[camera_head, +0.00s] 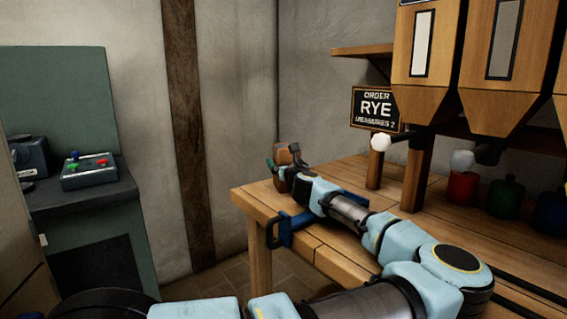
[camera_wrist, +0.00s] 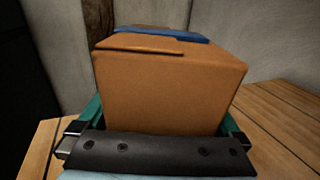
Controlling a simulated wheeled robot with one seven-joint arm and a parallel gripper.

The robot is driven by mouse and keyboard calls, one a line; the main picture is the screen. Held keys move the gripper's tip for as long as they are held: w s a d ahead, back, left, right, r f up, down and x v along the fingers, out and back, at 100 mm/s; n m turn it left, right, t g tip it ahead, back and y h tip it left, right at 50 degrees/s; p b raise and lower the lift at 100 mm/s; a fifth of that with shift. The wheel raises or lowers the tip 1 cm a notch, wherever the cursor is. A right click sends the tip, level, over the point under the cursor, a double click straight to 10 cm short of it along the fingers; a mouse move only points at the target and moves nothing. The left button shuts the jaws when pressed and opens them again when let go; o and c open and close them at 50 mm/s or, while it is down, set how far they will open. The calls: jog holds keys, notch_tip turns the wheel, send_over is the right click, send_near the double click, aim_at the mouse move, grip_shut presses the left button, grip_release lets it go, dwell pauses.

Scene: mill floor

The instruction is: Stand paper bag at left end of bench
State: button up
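The brown paper bag (camera_wrist: 165,90) fills the middle of the wrist view, with its folded top and a blue strip at the far top edge. My gripper (camera_wrist: 160,125) has a green finger along each side of the bag, and the fingers appear closed on it. In the head view the bag (camera_head: 287,153) shows small and upright in my gripper (camera_head: 284,166), over the left end of the wooden bench (camera_head: 258,193). My gripper and arm hide the bag's lower part, so I cannot tell whether its base touches the bench.
A blue clamp-like fixture (camera_head: 284,232) is on the bench's front edge. Wooden hoppers (camera_head: 428,65) and an order sign (camera_head: 376,109) stand over the bench. Red, green and blue containers (camera_head: 506,197) sit at right. A green cabinet with a button box (camera_head: 89,172) stands at left.

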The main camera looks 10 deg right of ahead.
jog(key=shift+r, duration=0.2)
jog(key=s, duration=0.4)
jog(key=s+b, duration=0.1)
jog(key=s, duration=0.7)
jog(key=shift+d+f, duration=0.1)
jog(key=shift+d, duration=0.2)
